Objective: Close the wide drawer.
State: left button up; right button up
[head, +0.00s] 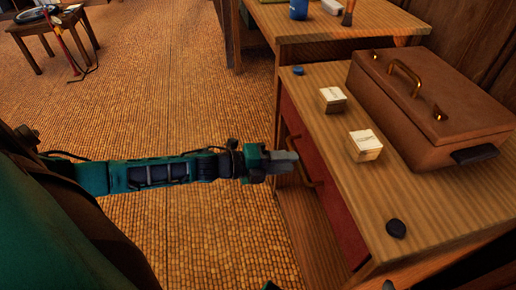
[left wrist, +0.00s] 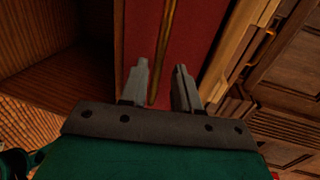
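The wide drawer (head: 328,190) has a dark red front below the wooden desktop, with a long brass bar handle (head: 306,172). How far it stands out cannot be told clearly. My left gripper (head: 296,162) reaches in from the left to the drawer front, at the handle, and hides part of it. In the left wrist view its two grey fingers (left wrist: 160,88) are apart, with the red front (left wrist: 200,30) beyond. The brass bar (left wrist: 164,50) runs up from between the fingertips. Contact cannot be told. My right gripper is not in view.
On the desktop (head: 440,215) lie a brown case (head: 430,105), two small boxes (head: 332,100) (head: 363,146), and dark rounded objects (head: 396,229) (head: 298,70). Another desk (head: 330,22) stands behind. A small table (head: 50,28) is at far left.

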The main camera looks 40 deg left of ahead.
pick_arm(q)
jog(key=p+v, duration=0.1)
jog(key=v, duration=0.7)
jog(key=shift+s+p, duration=0.2)
jog(key=shift+p, duration=0.15)
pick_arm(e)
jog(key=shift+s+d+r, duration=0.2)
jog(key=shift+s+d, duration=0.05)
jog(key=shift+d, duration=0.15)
pick_arm(q)
jog(key=shift+a+f, duration=0.1)
jog(key=s+d+f+n+y, duration=0.2)
jog(key=s+d+n+y, duration=0.3)
jog(key=n, duration=0.7)
jog(key=s+d+f+n+y, duration=0.1)
jog(key=s+d+n+y, duration=0.1)
jog(key=d+n, duration=0.7)
jog(key=s+a+r+n+y+p, duration=0.1)
jog(key=a+r+p, duration=0.3)
jog(key=r+p, duration=0.6)
jog(key=shift+s+r+n+g+p, duration=0.35)
jog(key=shift+n+p, duration=0.55)
jog(key=shift+p, duration=1.95)
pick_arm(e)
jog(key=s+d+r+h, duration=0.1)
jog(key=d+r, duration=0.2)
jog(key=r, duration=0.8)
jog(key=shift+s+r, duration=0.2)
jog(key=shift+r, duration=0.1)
